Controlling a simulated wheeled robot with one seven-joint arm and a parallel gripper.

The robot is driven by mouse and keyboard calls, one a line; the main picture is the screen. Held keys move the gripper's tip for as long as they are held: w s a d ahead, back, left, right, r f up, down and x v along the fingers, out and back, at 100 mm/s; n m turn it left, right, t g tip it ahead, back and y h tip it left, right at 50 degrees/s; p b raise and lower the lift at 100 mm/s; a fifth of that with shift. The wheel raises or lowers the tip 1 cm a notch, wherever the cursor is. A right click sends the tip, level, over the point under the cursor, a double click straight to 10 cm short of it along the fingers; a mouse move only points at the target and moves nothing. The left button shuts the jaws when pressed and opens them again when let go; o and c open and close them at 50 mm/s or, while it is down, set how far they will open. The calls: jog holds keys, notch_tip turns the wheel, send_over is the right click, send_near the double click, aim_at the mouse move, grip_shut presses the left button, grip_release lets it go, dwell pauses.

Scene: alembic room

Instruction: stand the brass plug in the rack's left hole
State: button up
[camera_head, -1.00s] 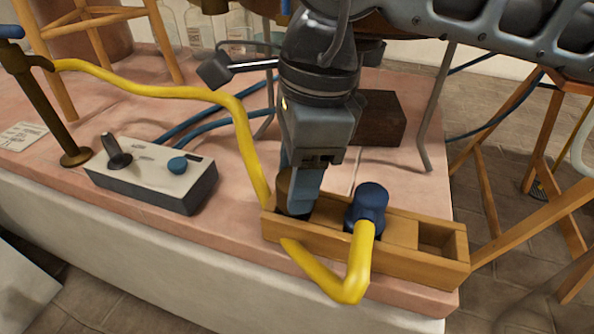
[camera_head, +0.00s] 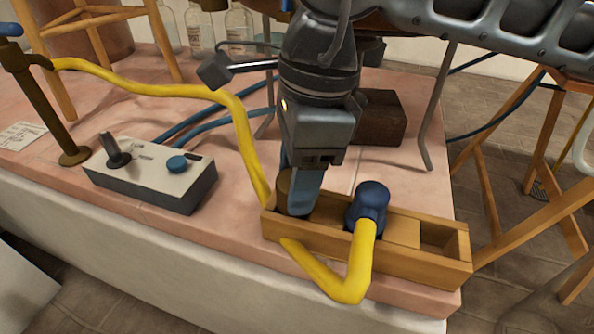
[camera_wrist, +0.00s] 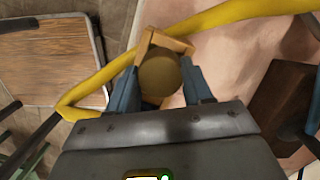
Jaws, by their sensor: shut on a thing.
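The brass plug (camera_head: 283,188) is at the left end of the wooden rack (camera_head: 415,265), with its lower part inside the rack's left hole. It looks about upright, but my gripper hides much of it in the head view. My gripper (camera_head: 300,196) points down and is shut on the plug. In the wrist view the plug's round top (camera_wrist: 159,76) lies between the two blue fingers. Whether the plug rests on the hole's bottom is hidden.
A blue fitting (camera_head: 370,203) with a yellow hose (camera_head: 350,285) stands in the rack's middle. The right compartment (camera_head: 440,240) is empty. A control box (camera_head: 150,175) sits left, and a dark brown block (camera_head: 380,118) behind.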

jog(key=o, duration=1.2)
jog(key=shift+r, duration=0.1)
jog(key=shift+r+p, duration=1.75)
jog(key=shift+r, duration=1.65)
